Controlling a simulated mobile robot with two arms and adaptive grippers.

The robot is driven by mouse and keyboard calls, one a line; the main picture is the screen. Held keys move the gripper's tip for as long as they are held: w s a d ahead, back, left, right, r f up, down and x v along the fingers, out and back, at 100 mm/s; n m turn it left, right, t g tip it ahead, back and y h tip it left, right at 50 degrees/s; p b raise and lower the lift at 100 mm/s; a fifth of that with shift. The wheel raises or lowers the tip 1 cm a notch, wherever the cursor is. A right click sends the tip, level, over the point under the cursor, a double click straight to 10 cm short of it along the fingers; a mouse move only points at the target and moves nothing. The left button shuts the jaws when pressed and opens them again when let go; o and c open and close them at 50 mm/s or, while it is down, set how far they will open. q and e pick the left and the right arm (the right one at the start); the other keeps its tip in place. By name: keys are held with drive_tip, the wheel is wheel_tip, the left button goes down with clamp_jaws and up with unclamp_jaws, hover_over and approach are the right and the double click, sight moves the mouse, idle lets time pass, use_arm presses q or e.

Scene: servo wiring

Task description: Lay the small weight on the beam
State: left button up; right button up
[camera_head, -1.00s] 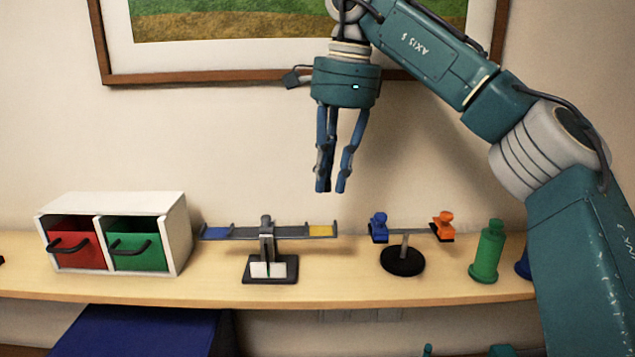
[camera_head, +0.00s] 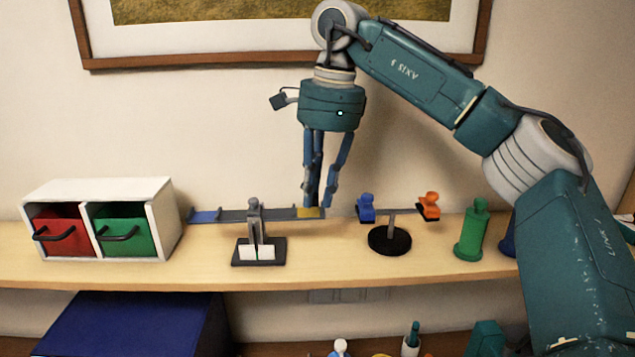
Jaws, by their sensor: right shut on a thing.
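The grey balance beam (camera_head: 277,214) rests across a post on a dark base (camera_head: 258,262) on the wooden shelf. Its left end has a blue pad (camera_head: 204,217) and its right end a yellow pad (camera_head: 309,212). It looks about level. My right gripper (camera_head: 318,203) points down, its fingertips close together at the yellow pad. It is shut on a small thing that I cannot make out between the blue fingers. Whether the fingertips touch the pad I cannot tell. No separate weight shows clearly on the beam. My left gripper is not in view.
Right of the beam, a smaller stand (camera_head: 389,240) carries a blue piece (camera_head: 366,208) and an orange piece (camera_head: 429,206). A green weight (camera_head: 471,232) stands farther right, beside a partly hidden blue one. A white box (camera_head: 175,220) with red and green drawers stands left.

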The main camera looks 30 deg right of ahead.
drive_tip(key=shift+f, duration=0.1)
drive_tip(key=o, duration=0.8)
wheel_tip(320, 180, up, 12)
drive_tip(key=s+d, duration=0.1)
drive_tip(key=shift+d, duration=0.1)
